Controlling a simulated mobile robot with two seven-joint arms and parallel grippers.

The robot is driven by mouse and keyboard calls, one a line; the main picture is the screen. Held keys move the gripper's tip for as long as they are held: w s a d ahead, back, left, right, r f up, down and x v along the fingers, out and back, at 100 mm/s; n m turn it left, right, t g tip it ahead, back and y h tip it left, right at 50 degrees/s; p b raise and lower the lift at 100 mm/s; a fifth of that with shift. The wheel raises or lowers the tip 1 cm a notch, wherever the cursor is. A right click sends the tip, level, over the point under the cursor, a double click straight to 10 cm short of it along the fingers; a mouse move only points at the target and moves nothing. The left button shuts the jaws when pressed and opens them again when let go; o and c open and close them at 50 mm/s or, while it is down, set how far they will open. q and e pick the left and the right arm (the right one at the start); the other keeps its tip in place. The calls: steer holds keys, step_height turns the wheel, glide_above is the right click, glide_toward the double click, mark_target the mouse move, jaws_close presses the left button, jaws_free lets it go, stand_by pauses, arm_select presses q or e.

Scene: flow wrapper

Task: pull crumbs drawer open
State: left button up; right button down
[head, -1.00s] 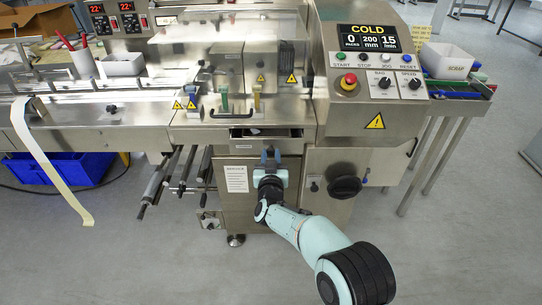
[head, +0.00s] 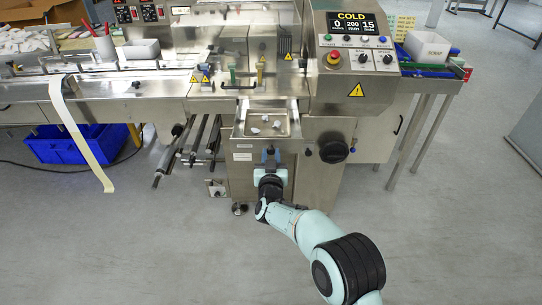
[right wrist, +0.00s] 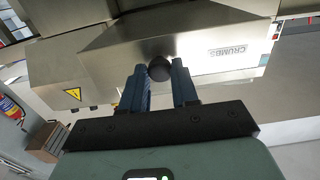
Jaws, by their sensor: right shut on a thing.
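The crumbs drawer (head: 267,123) stands pulled out from the front of the flow wrapper, a shallow steel tray with several pale crumbs lying in it. In the right wrist view its steel front (right wrist: 115,50) carries a CRUMBS label and a round black knob (right wrist: 159,69). My right gripper (head: 270,158) is at the drawer front in the head view. In the right wrist view its blue fingers (right wrist: 160,85) are shut on the knob, one on each side. In the head view the fingers partly hide the knob. My left gripper is not in view.
The control panel (head: 357,60) with a red stop button is right of the drawer. A black handwheel (head: 334,151) sits on the machine front, to the right. Rods (head: 195,140) stick out at left. A blue crate (head: 70,145) lies under the machine. The floor in front is clear.

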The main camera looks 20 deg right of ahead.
steer(key=shift+s, duration=0.1)
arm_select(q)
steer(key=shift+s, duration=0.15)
arm_select(e)
steer(key=c, duration=0.9)
jaws_free()
steer(key=shift+o, duration=0.2)
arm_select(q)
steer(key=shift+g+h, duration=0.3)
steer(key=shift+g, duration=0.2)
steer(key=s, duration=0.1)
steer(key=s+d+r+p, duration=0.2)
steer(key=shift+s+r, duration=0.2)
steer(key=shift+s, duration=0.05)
arm_select(e)
steer(key=v, duration=1.3)
steer(key=shift+s, duration=0.1)
